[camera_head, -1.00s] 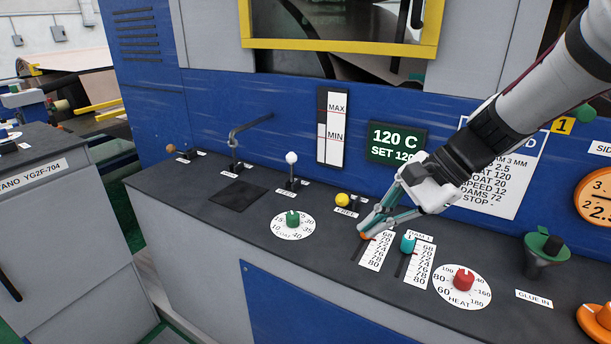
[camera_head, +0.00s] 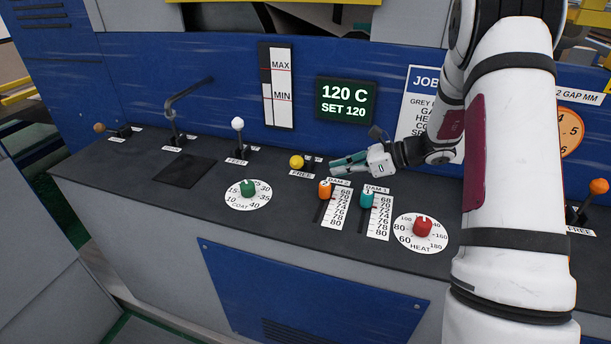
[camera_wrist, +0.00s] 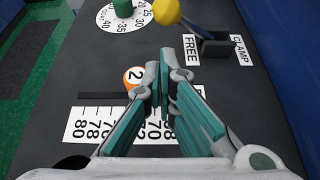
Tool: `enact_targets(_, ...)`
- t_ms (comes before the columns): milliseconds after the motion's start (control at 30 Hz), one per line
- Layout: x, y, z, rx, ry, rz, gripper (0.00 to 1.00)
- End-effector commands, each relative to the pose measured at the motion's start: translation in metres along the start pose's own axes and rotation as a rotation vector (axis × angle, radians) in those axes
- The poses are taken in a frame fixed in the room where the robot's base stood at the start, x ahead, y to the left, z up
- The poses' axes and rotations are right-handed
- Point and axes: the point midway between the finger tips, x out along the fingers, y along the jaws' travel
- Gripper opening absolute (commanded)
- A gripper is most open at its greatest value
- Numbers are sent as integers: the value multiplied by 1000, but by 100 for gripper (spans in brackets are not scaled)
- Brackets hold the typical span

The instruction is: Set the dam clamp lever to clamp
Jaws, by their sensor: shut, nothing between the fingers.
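The dam clamp lever has a yellow ball knob (camera_head: 296,162) on a short dark arm and stands behind the dam sliders. In the wrist view its yellow knob (camera_wrist: 167,11) is at the top, with the arm running to a dark base. The knob leans to the FREE label's side (camera_wrist: 191,50), away from the CLAMP label (camera_wrist: 241,50). My gripper (camera_head: 334,167) is shut and empty, just right of the lever and above the panel. In the wrist view my gripper (camera_wrist: 162,75) points toward the lever, apart from it.
The orange slider knob (camera_head: 325,187) marked 2 and the teal knob (camera_head: 367,199) marked 1 stand close in front of my gripper. The green COAT dial (camera_head: 248,187) and red HEAT dial (camera_head: 422,226) are nearby. The blue wall (camera_head: 215,100) rises behind.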

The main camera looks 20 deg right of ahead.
Motion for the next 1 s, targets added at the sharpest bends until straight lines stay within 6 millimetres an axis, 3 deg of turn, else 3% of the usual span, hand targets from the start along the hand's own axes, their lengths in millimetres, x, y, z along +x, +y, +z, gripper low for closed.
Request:
enact_targets(433, 8, 0, 0, 0, 0, 1, 0)
enact_targets(1000, 92, 1, 0, -2, 1, 2, 0)
